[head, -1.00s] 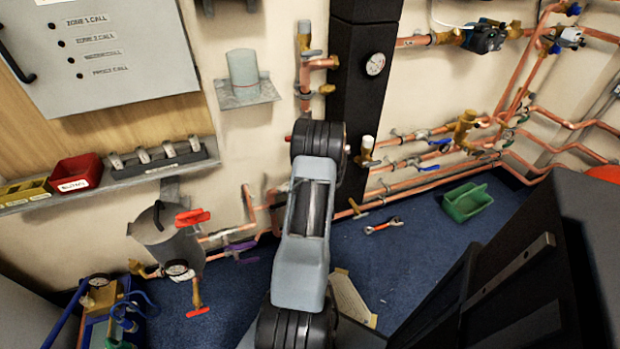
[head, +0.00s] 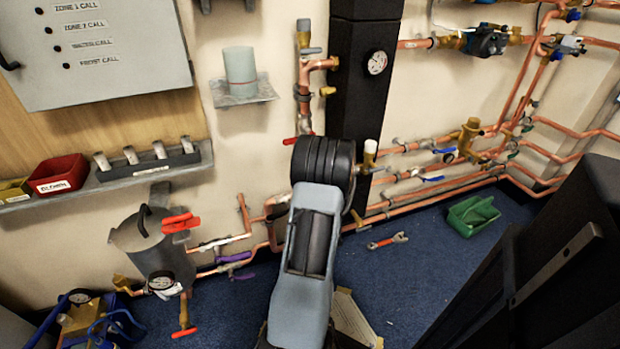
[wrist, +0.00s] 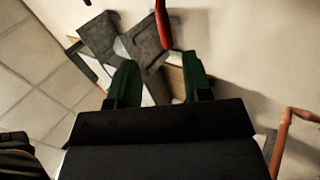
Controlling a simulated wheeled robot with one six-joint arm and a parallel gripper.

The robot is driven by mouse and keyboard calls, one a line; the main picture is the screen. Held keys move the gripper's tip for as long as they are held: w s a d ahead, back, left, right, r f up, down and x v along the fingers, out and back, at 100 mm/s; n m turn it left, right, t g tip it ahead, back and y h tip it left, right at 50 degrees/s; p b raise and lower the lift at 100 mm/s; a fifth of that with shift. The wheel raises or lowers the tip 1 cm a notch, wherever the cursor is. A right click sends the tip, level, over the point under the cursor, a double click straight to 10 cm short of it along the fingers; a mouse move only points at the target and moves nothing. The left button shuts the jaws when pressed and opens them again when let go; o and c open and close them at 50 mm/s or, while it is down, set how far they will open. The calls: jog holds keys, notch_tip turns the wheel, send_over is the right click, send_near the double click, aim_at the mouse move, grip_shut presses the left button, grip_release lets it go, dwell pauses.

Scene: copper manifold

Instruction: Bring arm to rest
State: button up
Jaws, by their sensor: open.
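My arm rises in the middle of the head view, its grey link and black joint in front of the copper pipes and the dark column. My gripper is outside the head view. In the wrist view my gripper (wrist: 157,85) shows two green fingers standing well apart, with nothing held between them. Beyond the fingers are grey metal parts (wrist: 105,38) and a red lever (wrist: 162,24), seen partly and close to the wall. I cannot tell whether the fingers touch any of them.
Copper pipes (head: 440,189) with valves run along the wall. A grey pot (head: 150,247) with red and purple levers stands at left. A shelf (head: 105,184) holds a red bin (head: 58,177). A green tray (head: 472,216) and a red-ended tool (head: 386,242) lie on the blue floor.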

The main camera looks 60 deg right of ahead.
dwell(0.4)
jog(key=w+a+r+n+g+y+p, duration=0.1)
jog(key=w+a+r+n+y+p, duration=0.6)
jog(key=a+n+y, duration=0.65)
jog(key=w+a+r+n+y+p, duration=0.5)
jog(key=w+a+r+n+y, duration=0.45)
jog(key=a+n+y, duration=0.35)
jog(key=s+a+r+n+g+p, duration=0.3)
jog(key=s+a+n+g+p, duration=0.15)
jog(key=a+n+g, duration=0.45)
jog(key=s+a+r+n+g+p, duration=0.4)
jog(key=a+n+g+p, duration=0.2)
jog(key=a+n, duration=0.3)
jog(key=s+d+r+n+h+p, duration=0.1)
jog(key=r+n+h+p, duration=0.3)
jog(key=n, duration=0.5)
jog(key=s+d+r+n+h+p, duration=0.2)
jog(key=r+n+h+p, duration=0.2)
jog(key=n, duration=0.6)
jog(key=shift+s+d+r+t+h+p, duration=0.3)
jog(key=shift+r+t+h+p, duration=0.1)
jog(key=shift+r+h, duration=0.5)
